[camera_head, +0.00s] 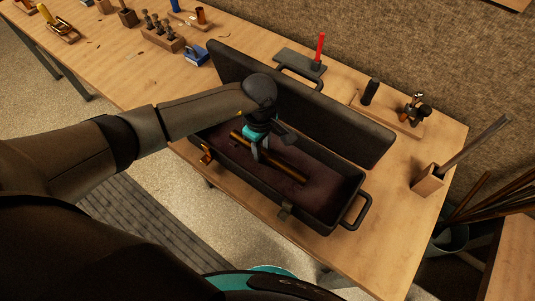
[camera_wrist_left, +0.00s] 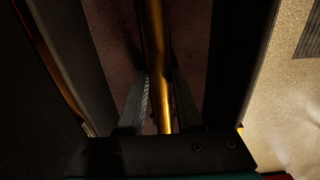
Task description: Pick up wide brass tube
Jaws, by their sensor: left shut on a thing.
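The wide brass tube (camera_head: 289,167) lies lengthwise in the open dark case (camera_head: 347,205), over its dark red lining. My left gripper (camera_head: 257,150) reaches down into the case from above and is shut on the tube. In the left wrist view the brass tube (camera_wrist_left: 156,40) runs between the two fingers of my left gripper (camera_wrist_left: 158,95). The head view hides part of the tube behind the gripper. I cannot tell whether the tube touches the lining. My right gripper is not in view.
The raised case lid (camera_head: 330,115) stands behind the gripper. A red-handled tool (camera_head: 320,46), a wooden stand with dark tools (camera_head: 390,115) and a wooden block holding a long tool (camera_head: 428,180) are on the bench (camera_head: 390,240). Bare bench lies right of the case.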

